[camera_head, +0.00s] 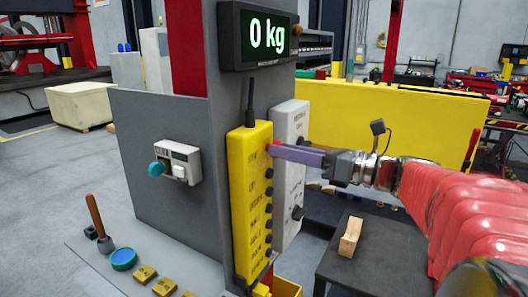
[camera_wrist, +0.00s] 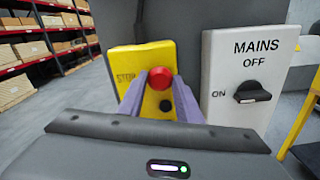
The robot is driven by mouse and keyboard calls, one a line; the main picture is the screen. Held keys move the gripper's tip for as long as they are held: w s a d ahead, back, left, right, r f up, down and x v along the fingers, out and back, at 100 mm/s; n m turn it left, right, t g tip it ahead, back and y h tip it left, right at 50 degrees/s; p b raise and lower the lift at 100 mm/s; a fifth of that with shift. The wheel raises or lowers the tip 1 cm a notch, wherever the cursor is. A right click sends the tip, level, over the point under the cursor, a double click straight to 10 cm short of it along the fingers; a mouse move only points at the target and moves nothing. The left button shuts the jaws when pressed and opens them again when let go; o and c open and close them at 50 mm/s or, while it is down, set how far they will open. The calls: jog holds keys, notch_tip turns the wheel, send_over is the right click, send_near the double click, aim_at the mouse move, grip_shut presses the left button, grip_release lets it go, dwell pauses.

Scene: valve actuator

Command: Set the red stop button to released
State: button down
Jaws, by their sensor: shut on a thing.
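The red stop button (camera_wrist: 160,77) is a round knob near the top of a yellow control box (camera_wrist: 142,57) marked STOP. In the head view the button (camera_head: 274,143) shows as a small bit of red, mostly hidden by my gripper (camera_head: 278,152). My gripper's two purple fingers come in from the right and reach the box's face. In the wrist view my gripper (camera_wrist: 160,87) has a finger on either side of the button, shut on it. I cannot tell from these views whether the button is pressed in or out.
A white MAINS switch box (camera_wrist: 245,75) with a black knob stands close to the right of the yellow box. A dark table (camera_head: 355,262) holds a wooden block (camera_head: 350,237). A grey cabinet (camera_head: 150,120) carries a small switch box (camera_head: 177,162). A weight display (camera_head: 262,38) reads 0 kg.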

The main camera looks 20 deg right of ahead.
jog(key=shift+s+d, duration=0.25)
jog(key=shift+d, duration=0.05)
jog(key=shift+f, duration=0.1)
jog(key=c, duration=1.3)
grip_release()
jog(key=shift+s, duration=0.1)
jog(key=v, duration=1.3)
jog(key=shift+s+d, duration=0.25)
jog(key=shift+d, duration=0.05)
